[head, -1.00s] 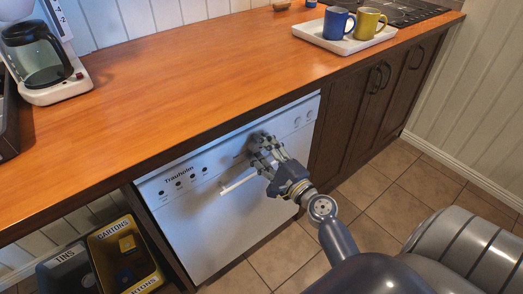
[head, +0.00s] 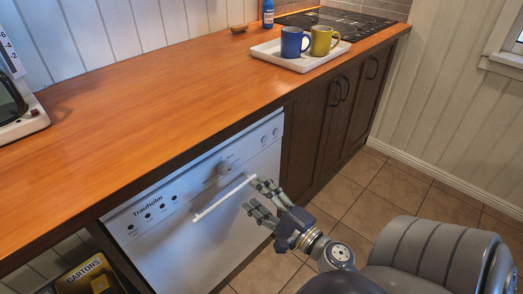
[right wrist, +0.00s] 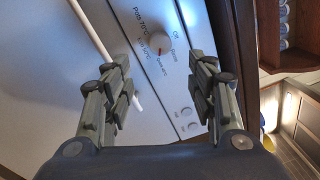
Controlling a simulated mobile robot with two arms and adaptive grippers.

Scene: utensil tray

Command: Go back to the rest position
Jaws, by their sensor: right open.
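My right gripper (head: 258,199) is open and empty, in front of the white dishwasher (head: 190,235) under the counter. In the head view its fingers are close to the right end of the white bar handle (head: 224,197). In the right wrist view the two fingers (right wrist: 165,95) stand wide apart, with the dishwasher panel and its round dial (right wrist: 160,44) beyond them. The handle (right wrist: 92,30) shows there to the left, its end near the left finger; I cannot tell if they touch. The dishwasher door looks shut. My left gripper is not in view.
A white tray (head: 322,62) with a blue mug (head: 291,42) and a yellow mug (head: 321,41) sits on the wooden counter (head: 130,125). A black hob (head: 345,22) lies behind it. A coffee maker (head: 20,118) stands at left. The tiled floor (head: 365,215) at right is clear.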

